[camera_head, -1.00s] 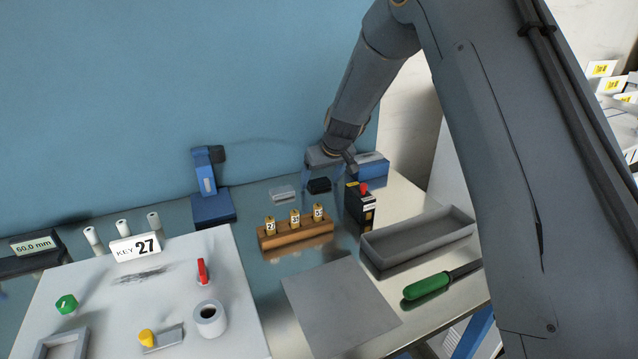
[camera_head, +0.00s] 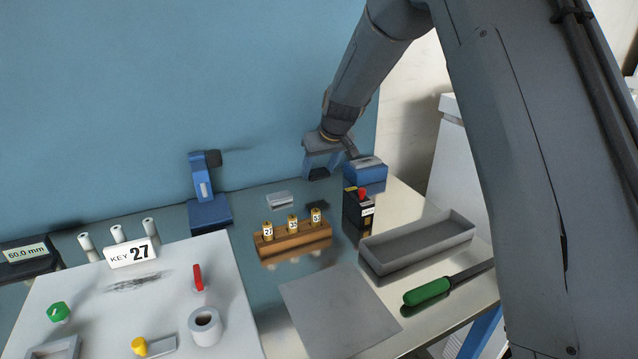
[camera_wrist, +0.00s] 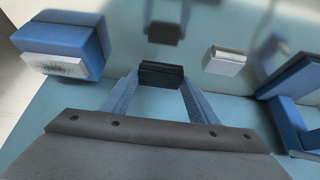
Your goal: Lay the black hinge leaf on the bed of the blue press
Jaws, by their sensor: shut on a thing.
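The black hinge leaf (camera_head: 319,175) is a small dark block between the two blue fingers of my gripper (camera_head: 320,168). In the wrist view my gripper (camera_wrist: 160,82) is shut on the leaf (camera_wrist: 160,72). The leaf is held clear of the glossy table, with a dark reflection apart from it. The blue press (camera_head: 210,208) stands at the back left, with an upright column and a dark head over its base. In the wrist view part of the press (camera_wrist: 297,88) shows at the right edge. My gripper is well to the right of it.
A pale grey block (camera_head: 279,199) lies between my gripper and the press. A blue box (camera_head: 366,173) stands close on the right, a black box with a red button (camera_head: 357,211) nearer. A wooden rack (camera_head: 291,238) with brass cylinders stands in front.

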